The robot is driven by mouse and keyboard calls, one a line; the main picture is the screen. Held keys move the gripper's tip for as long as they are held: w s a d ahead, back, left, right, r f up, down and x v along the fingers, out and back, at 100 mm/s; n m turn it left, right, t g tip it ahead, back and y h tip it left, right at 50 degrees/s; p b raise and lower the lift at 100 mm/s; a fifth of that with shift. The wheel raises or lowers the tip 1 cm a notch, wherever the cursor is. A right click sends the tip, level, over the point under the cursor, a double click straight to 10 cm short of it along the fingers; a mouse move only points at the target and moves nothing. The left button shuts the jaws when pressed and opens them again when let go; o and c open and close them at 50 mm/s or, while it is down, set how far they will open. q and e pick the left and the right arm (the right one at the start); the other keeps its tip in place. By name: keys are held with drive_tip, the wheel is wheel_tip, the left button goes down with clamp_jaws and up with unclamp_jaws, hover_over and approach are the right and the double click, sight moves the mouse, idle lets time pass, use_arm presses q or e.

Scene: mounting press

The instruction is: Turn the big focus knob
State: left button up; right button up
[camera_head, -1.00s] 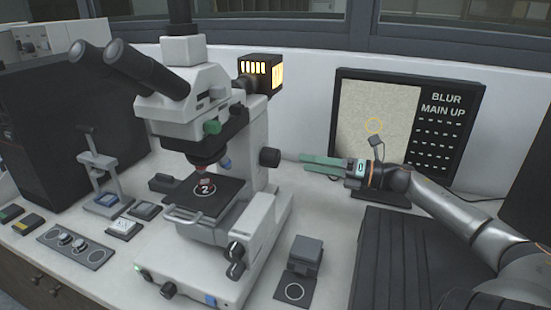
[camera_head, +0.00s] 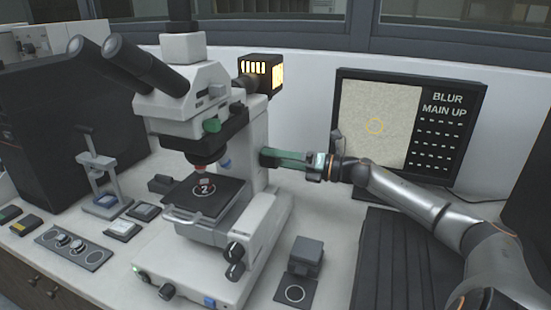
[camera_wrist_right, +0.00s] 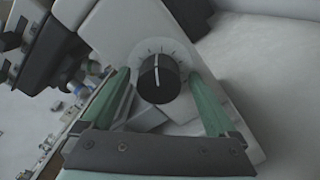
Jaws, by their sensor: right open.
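The microscope (camera_head: 262,205) stands on the bench. Its big focus knob (camera_wrist_right: 158,80) is black with a white line and sits on the grey side wall among tick marks. In the head view the knob (camera_head: 266,157) is partly covered by the green fingers. My right gripper (camera_head: 282,159) is at the knob. In the right wrist view the gripper (camera_wrist_right: 160,76) is open, with one green finger on each side of the knob and visible gaps between. The monitor (camera_head: 436,150) reads "BLUR MAIN UP" beside a pale picture with a yellow ring. My left gripper is not in view.
Two smaller black knobs (camera_head: 234,261) sit low on the microscope's side. A small grey block (camera_head: 306,251) stands on a dark pad right of the base. A small stand (camera_head: 100,170) and a panel with knobs (camera_head: 75,247) lie to the left.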

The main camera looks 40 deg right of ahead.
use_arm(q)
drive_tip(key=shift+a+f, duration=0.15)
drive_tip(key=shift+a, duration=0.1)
use_arm(e)
drive_tip(key=shift+w+a, duration=0.1)
drive_tip(key=shift+w, duration=0.05)
drive_tip(key=c, duration=1.4)
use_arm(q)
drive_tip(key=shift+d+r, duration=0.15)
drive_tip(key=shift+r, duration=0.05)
